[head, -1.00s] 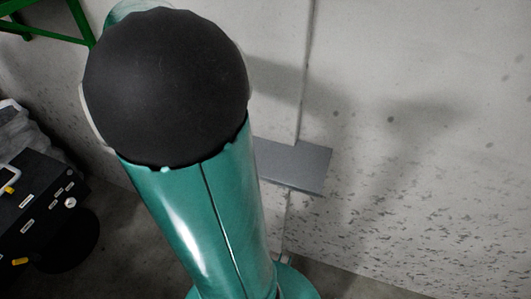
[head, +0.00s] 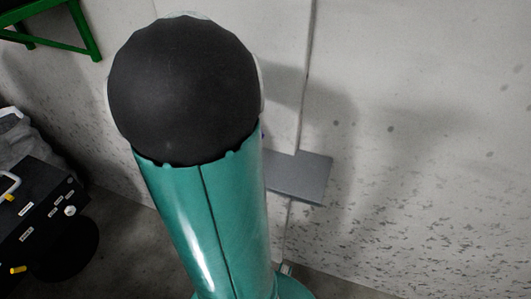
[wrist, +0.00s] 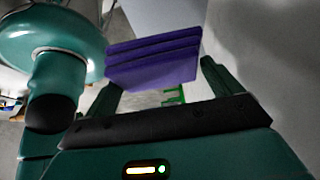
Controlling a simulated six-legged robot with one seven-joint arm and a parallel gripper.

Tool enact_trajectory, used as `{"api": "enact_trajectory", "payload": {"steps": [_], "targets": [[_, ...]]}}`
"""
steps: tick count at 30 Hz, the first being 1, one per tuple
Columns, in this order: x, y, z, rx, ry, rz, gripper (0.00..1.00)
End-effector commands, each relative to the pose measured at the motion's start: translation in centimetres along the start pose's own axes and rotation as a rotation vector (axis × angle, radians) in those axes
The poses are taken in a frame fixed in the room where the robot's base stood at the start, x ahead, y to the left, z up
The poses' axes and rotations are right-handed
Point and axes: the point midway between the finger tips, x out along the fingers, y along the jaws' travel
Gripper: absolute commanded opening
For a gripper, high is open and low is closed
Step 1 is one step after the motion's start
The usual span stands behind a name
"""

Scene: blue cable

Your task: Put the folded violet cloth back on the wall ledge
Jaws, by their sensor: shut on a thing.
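The folded violet cloth (wrist: 152,62) shows in the wrist view as a stack of several flat layers. It sits between the two fingers of my gripper (wrist: 161,76), which is shut on it. In the head view my arm hides the gripper and nearly all the cloth; only a tiny violet speck shows at the arm's right edge. The grey wall ledge (head: 303,178) juts from the pale wall just right of my arm. Its visible top is bare, and its left part is hidden behind my arm. I cannot tell the gap between cloth and ledge.
The pale speckled wall (head: 430,130) fills the right side, with a vertical seam above the ledge. A black case (head: 40,215) with a grey bundle behind it stands at the left. A green frame (head: 60,25) is at the upper left. Grey floor (head: 130,235) shows between.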

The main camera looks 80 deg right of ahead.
Motion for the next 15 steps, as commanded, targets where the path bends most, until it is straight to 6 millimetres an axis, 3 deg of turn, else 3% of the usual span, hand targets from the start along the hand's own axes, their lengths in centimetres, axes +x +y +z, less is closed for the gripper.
{"api": "enact_trajectory", "payload": {"steps": [6,15], "targets": [[4.6,-2.3,-0.5,0.000,0.003,0.005,0.72],[7.4,-3.6,-0.5,0.000,0.002,0.002,0.72]]}}
